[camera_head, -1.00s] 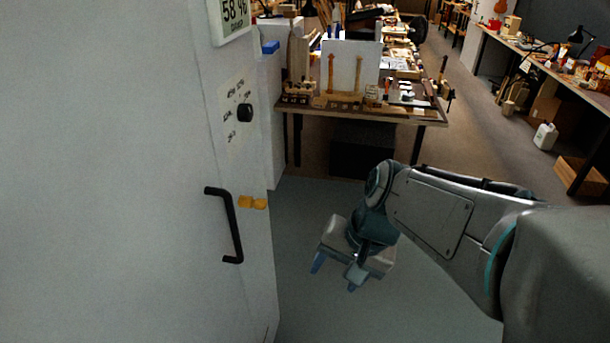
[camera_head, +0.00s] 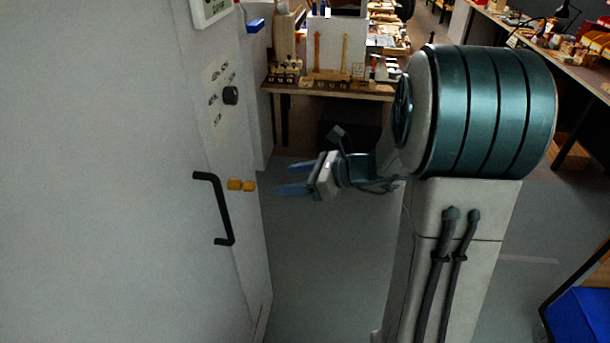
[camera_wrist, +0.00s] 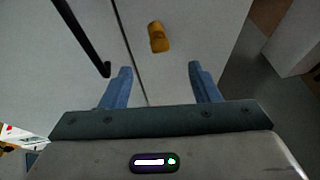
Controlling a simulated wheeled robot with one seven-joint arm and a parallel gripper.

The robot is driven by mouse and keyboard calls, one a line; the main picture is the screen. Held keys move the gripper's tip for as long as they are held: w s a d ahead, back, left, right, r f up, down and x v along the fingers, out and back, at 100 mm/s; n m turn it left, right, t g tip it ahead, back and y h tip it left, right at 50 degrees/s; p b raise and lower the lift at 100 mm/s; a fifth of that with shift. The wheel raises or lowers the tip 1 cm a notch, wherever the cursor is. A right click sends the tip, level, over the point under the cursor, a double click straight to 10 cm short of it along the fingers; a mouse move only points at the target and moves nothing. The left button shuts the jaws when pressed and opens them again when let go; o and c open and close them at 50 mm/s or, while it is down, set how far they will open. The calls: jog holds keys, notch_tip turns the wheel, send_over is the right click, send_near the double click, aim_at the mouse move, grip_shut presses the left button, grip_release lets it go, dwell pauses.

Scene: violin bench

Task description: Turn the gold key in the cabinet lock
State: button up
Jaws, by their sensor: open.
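The gold key (camera_head: 242,185) sticks out of the white cabinet (camera_head: 110,190) near its edge, just right of the black door handle (camera_head: 222,208). In the wrist view the key (camera_wrist: 158,37) lies ahead of my gripper, a little above the middle of the gap between the fingers. My gripper (camera_head: 291,178) is open and empty, right of the key and apart from it, with its blue fingers pointing left at the cabinet. The fingers also show in the wrist view (camera_wrist: 160,84). The lock face behind the key is not clearly visible.
The black handle (camera_wrist: 84,38) is left of the fingers in the wrist view. A workbench (camera_head: 330,88) with tools stands behind. A blue bin (camera_head: 580,318) is at lower right.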

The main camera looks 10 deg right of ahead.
aim_at(247, 185)
jog(key=p+x, duration=0.1)
jog(key=x, duration=0.9)
jog(key=shift+w+a+f, duration=0.1)
jog(key=shift+a, duration=0.15)
jog(key=c, duration=1.1)
jog(key=o, duration=0.3)
jog(key=shift+c, duration=0.9)
